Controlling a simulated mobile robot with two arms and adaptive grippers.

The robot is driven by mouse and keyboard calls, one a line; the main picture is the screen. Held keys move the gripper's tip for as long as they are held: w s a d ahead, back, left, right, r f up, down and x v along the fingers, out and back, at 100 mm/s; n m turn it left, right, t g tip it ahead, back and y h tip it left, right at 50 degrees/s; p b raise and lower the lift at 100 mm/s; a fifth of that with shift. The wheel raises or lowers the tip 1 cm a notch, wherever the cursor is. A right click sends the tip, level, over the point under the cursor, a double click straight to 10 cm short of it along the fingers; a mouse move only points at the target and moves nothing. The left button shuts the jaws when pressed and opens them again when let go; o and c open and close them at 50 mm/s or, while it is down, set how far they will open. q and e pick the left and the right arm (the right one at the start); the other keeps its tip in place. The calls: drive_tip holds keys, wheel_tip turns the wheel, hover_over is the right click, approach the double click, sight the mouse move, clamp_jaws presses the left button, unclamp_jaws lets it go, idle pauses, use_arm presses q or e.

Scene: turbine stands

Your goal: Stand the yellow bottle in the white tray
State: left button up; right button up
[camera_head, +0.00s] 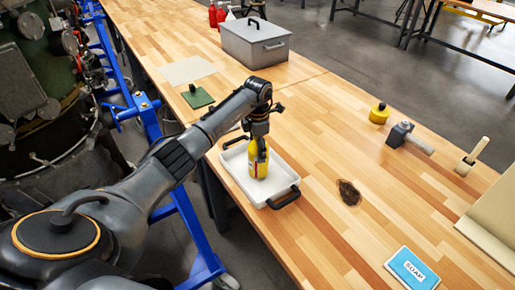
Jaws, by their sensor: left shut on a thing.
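The yellow bottle (256,166) is upright in the white tray (236,172), or just above its floor; I cannot tell whether its base touches. The tray has black handles and lies near the left edge of the wooden table. My left gripper (259,142) points down over the tray and is shut on the upper part of the bottle, hiding its top. My right gripper is not in view.
A grey toolbox (254,45) stands at the back, with red bottles (217,14) behind it. A green pad (197,97) lies behind the tray. A hammer (409,137), a yellow round container (379,114) and a blue soap box (411,269) are to the right.

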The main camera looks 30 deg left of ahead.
use_arm(q)
drive_tip(key=shift+f, duration=0.25)
drive_tip(key=o, duration=1.8)
drive_tip(key=shift+c, duration=0.2)
drive_tip(key=shift+o, duration=0.8)
drive_tip(key=shift+r, duration=0.1)
drive_tip(key=shift+r+p, duration=2.1)
drive_tip(key=shift+r, duration=1.4)
drive_tip(key=shift+f, duration=0.1)
